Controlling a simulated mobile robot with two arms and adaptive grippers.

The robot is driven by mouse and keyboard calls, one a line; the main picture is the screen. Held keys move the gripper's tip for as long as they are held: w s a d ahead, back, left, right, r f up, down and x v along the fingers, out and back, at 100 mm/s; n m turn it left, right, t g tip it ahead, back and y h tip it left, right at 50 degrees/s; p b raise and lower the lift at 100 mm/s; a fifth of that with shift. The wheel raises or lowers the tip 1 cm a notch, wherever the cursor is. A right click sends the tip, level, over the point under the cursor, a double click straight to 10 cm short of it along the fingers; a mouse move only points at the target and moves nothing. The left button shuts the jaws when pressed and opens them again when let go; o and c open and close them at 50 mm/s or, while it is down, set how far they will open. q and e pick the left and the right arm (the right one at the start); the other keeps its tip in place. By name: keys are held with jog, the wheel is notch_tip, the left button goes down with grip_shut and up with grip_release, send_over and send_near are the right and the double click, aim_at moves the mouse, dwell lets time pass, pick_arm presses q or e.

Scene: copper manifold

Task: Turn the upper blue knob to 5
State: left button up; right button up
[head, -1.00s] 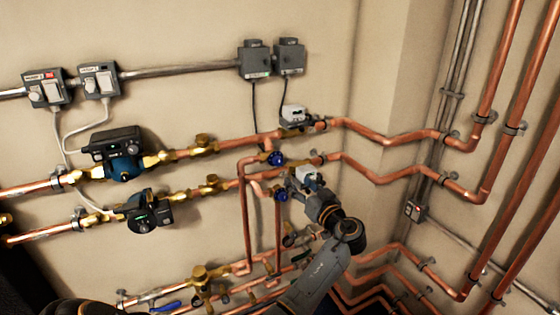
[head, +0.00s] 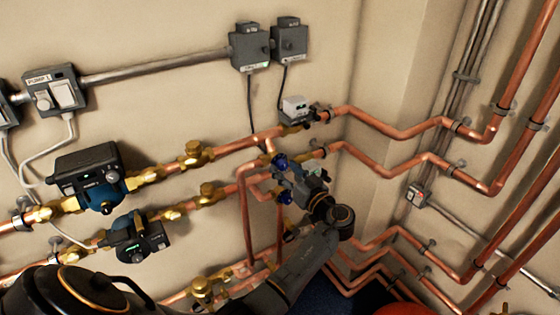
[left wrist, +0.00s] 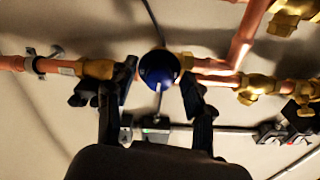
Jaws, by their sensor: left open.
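The upper blue knob (head: 280,161) sits on the copper and brass pipework in the head view. A lower blue knob (head: 285,197) is just below it. My left gripper (head: 288,170) is at the upper knob, its arm reaching up from below. In the left wrist view, a round dark blue knob (left wrist: 159,70) lies between the two black fingertips of my left gripper (left wrist: 158,80). The fingers are open on either side of it, with a small gap showing at each side. The knob's scale cannot be read. My right gripper is not in view.
Copper pipes (head: 390,125) run around the knobs and along the right wall. A grey valve actuator (head: 295,107) is above the knobs. Two pumps, the upper one (head: 90,180) and the lower one (head: 140,237), are at the left. Grey boxes (head: 250,47) hang above.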

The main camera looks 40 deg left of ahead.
pick_arm(q)
jog(key=shift+s+d+r, duration=0.1)
jog(key=shift+d, duration=0.05)
jog(key=shift+c, duration=0.6)
grip_shut()
